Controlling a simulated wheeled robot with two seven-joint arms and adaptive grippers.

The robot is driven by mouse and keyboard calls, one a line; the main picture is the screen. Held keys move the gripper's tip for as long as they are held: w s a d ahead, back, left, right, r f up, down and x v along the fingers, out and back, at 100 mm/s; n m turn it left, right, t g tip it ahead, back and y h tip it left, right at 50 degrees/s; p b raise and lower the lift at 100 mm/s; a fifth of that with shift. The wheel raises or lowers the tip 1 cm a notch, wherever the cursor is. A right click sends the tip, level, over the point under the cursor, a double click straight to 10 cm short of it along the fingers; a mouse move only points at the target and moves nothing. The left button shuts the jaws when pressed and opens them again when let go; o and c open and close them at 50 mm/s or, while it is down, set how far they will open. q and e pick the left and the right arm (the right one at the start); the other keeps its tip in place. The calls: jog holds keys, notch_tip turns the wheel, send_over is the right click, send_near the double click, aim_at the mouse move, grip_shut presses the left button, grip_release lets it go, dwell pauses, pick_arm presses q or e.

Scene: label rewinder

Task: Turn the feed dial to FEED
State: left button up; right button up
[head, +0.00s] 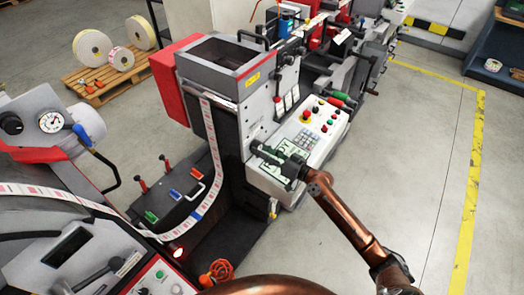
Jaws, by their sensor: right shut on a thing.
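My right gripper (258,150) reaches in from the lower right, over the near left part of the sloped white control panel (325,125). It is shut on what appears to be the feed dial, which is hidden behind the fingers. The dial's pointer and the FEED mark cannot be made out. Green and dark markings show beside the gripper on the panel. My left gripper is not in view.
The panel also carries a keypad (302,143), a red emergency button (306,115) and several small buttons. A label web (213,150) runs down left of it. A red handwheel (218,271) sits below. Open floor (420,140) lies to the right.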

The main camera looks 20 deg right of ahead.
jog(key=m+p, duration=0.1)
jog(key=m, duration=0.4)
jog(key=shift+r, duration=0.1)
dwell(0.5)
jog(key=o, duration=1.2)
jog(key=shift+c, duration=0.2)
jog(key=shift+s, duration=0.1)
jog(key=v, duration=1.2)
